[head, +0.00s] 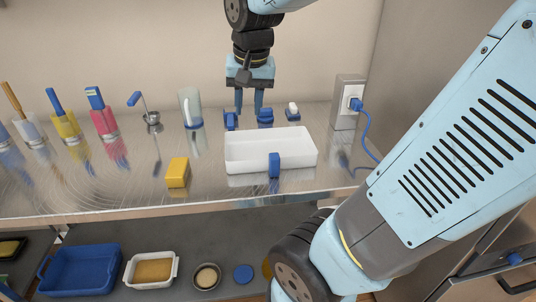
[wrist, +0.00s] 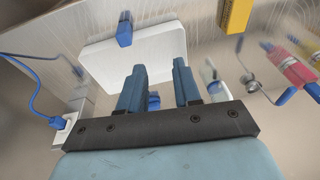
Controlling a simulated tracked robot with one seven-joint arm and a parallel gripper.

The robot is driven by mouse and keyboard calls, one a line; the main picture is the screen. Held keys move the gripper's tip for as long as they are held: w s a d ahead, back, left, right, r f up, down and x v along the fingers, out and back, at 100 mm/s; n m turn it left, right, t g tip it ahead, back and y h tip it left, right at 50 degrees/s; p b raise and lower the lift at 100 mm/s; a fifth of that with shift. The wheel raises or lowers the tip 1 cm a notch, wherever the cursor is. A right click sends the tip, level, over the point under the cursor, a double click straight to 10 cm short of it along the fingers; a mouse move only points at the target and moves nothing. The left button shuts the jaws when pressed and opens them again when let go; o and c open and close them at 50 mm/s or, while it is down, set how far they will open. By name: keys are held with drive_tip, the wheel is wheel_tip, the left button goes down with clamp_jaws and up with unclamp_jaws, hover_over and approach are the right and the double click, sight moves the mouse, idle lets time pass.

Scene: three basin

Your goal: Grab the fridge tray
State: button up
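The fridge tray is most likely the white rectangular tray (head: 240,163) on the metal counter. It has a blue handle (head: 274,166) on its near side. In the wrist view the tray (wrist: 105,62) lies beyond the fingers, with that handle (wrist: 124,30) at its far side. My gripper (head: 249,112) points down near the tray's back side, fingers apart. The wrist view shows the two blue fingers (wrist: 158,70) spread with a gap between them. A small blue piece (wrist: 153,100) shows between them; I cannot tell whether it belongs to the tray.
Small blue items (head: 265,116) stand behind the tray. A yellow block (head: 178,172) lies left of it; a clear cylinder (head: 190,108), ladle (head: 152,116) and colored containers stand further left. A socket box (head: 347,102) with a blue cable is right. A blue bin (head: 80,270) sits below.

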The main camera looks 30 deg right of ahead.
sight(270, 148)
drive_tip(key=w+d+f+m+g+h, duration=0.1)
drive_tip(key=w+f+m+g+h, duration=0.1)
drive_tip(key=w+f+m+h, duration=0.45)
drive_tip(key=w+d+f+m+g+h, duration=0.1)
drive_tip(key=w+f+m+g, duration=0.3)
drive_tip(key=w, duration=0.5)
drive_tip(key=w+d+f+m+g+h, duration=0.1)
drive_tip(key=w+f+m+h, duration=0.25)
drive_tip(key=w+m, duration=0.4)
drive_tip(key=x, duration=0.7)
drive_tip(key=shift+x, duration=3.05)
drive_tip(key=shift+s+r, duration=0.1)
drive_tip(key=shift+s, duration=0.05)
clamp_jaws()
